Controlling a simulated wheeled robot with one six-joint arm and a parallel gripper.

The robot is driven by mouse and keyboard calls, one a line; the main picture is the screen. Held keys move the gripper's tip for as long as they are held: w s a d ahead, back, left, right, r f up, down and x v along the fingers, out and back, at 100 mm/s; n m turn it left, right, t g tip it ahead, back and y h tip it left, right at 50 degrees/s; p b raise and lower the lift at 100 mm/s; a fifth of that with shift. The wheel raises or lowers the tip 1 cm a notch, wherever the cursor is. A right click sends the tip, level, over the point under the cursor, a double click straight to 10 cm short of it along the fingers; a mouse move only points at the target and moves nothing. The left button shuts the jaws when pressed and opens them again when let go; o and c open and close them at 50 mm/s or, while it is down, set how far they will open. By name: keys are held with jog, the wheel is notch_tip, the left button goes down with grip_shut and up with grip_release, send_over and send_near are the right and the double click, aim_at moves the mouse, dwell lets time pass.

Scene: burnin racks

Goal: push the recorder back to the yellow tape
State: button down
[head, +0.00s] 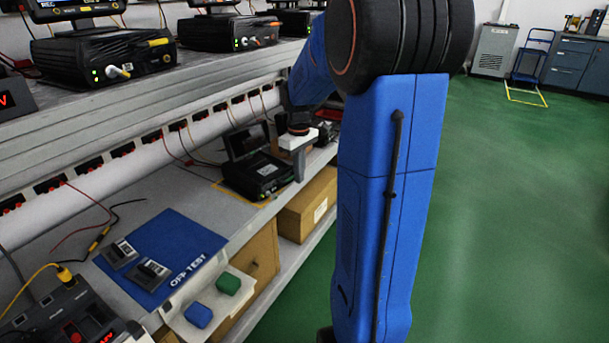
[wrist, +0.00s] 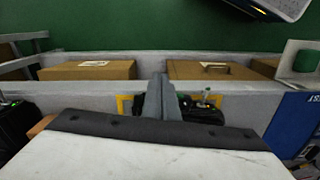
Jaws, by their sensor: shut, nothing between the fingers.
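The recorder (head: 258,175), a black box with a raised screen, sits on the lower shelf in the head view. Yellow tape (head: 229,190) shows on the shelf along its left and front. My gripper (head: 299,176) is shut and empty, pointing down at the recorder's front right side. I cannot tell whether it touches. In the wrist view my shut fingers (wrist: 164,88) stand beside part of the recorder (wrist: 203,110). Yellow tape (wrist: 124,104) shows on both sides of the fingers. My gripper's body hides most of the recorder there.
A blue mat (head: 185,240) with two small devices lies left of the recorder. A white tray (head: 222,318) holds a green and a blue block. Cardboard boxes (head: 306,208) sit below the shelf. Black units (head: 105,58) stand on the upper shelf. Green floor (head: 520,200) is clear at right.

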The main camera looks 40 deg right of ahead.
jog(key=shift+w, duration=0.1)
jog(key=shift+w+a, duration=0.2)
jog(key=shift+w, duration=0.9)
